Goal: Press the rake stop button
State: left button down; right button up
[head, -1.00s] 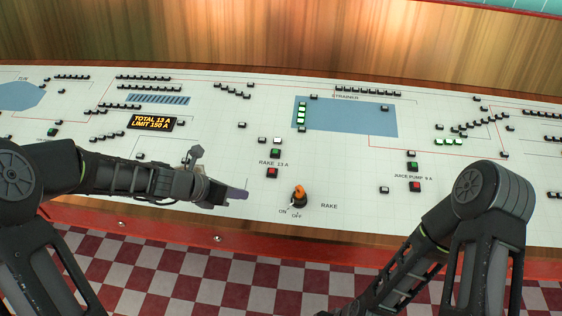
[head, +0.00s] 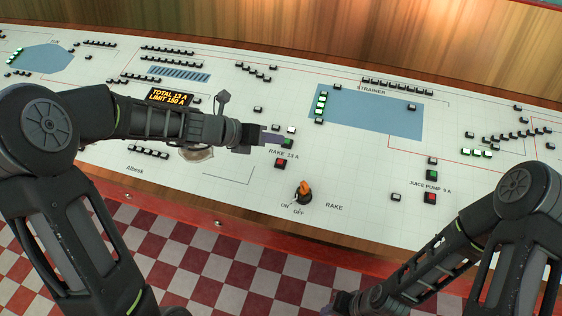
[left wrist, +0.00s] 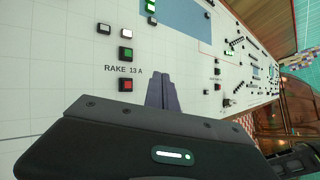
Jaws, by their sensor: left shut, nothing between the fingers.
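The red rake button (head: 281,163) sits on the white sloping panel just below the label "RAKE 13 A", with a green button (head: 288,144) above the label. In the left wrist view the red button (left wrist: 126,85) and green button (left wrist: 126,53) lie left of my fingers. My left gripper (head: 273,138) is shut and empty, its tip beside the green button in the head view. The wrist view shows the shut fingers (left wrist: 161,77) to the right of both buttons; contact cannot be told. My right gripper (head: 340,304) is partly visible at the bottom edge, its jaws unclear.
An orange RAKE knob (head: 304,190) with ON and OFF marks stands below the buttons. Juice pump buttons, green (head: 432,175) and red (head: 430,198), are to the right. A lit display (head: 171,97) reads total 13 A, limit 150 A.

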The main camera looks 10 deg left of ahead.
pick_arm(q)
jog(key=f+b, duration=0.1)
jog(key=f, duration=0.1)
jog(key=f+b, duration=0.2)
jog(key=w+f+b, duration=0.1)
jog(key=f+b, duration=0.1)
jog(key=shift+w+f, duration=0.1)
jog(key=shift+f, duration=0.15)
jog(key=shift+w+f+b, duration=0.2)
jog(key=shift+f+b, duration=0.6)
dwell(1.2)
jog(key=shift+w+f, duration=0.1)
jog(key=shift+f, duration=0.3)
jog(key=shift+f+b, duration=0.35)
jog(key=shift+b, duration=0.1)
dwell(0.4)
dwell(0.3)
jog(key=shift+r+p, duration=0.8)
jog(key=r+p, duration=0.2)
jog(key=s+r+p, duration=0.1)
jog(key=r+p, duration=0.1)
jog(key=r, duration=0.1)
jog(key=shift+s, duration=0.15)
